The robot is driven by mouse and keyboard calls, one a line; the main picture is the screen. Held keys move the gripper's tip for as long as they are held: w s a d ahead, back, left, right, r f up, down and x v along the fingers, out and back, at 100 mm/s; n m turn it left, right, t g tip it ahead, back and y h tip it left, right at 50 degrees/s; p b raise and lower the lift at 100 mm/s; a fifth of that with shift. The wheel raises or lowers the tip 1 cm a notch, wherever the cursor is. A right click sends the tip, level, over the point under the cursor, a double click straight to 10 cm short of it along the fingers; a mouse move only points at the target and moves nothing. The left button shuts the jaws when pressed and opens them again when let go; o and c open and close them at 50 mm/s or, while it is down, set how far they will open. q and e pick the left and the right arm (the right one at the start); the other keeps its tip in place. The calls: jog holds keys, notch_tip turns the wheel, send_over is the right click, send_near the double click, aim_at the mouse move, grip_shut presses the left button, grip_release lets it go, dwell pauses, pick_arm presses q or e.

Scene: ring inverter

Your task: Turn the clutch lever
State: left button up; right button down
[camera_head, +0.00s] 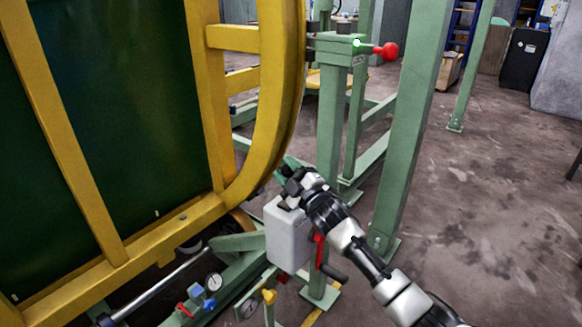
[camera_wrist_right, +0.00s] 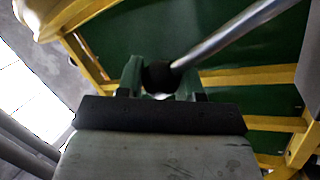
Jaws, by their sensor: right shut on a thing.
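My right gripper (camera_wrist_right: 160,80) is shut on a black ball knob (camera_wrist_right: 159,75) in the right wrist view, with a green finger on each side of it. The knob sits on the end of a bare metal rod (camera_wrist_right: 240,33), which runs up to the right; I take this to be the clutch lever. In the head view my right gripper (camera_head: 287,172) is beside the curved yellow frame, above a pale grey box. The knob and rod cannot be made out there, so the lever's angle is unclear. My left gripper is not in view.
The yellow frame (camera_head: 273,100) with dark green panels fills the left. The grey box (camera_head: 288,237) has a red handle (camera_head: 318,250) beside it. Green posts (camera_head: 411,130) stand close by, and a red ball handle (camera_head: 388,51) sticks out higher up. Open floor (camera_head: 490,200) lies to the right.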

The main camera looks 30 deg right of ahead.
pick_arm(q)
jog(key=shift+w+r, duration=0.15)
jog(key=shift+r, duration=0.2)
pick_arm(e)
jog(key=shift+s+a+f+n, duration=0.1)
jog(key=shift+a+f+n, duration=0.1)
jog(key=shift+a+n, duration=0.1)
jog(key=shift+f, duration=0.1)
jog(key=c, duration=0.7)
grip_release()
jog(key=shift+c, duration=0.2)
jog(key=shift+d, duration=0.1)
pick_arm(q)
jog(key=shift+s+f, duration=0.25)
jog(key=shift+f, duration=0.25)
pick_arm(e)
jog(key=v, duration=1)
jog(key=shift+s, duration=0.4)
jog(key=shift+f, duration=0.1)
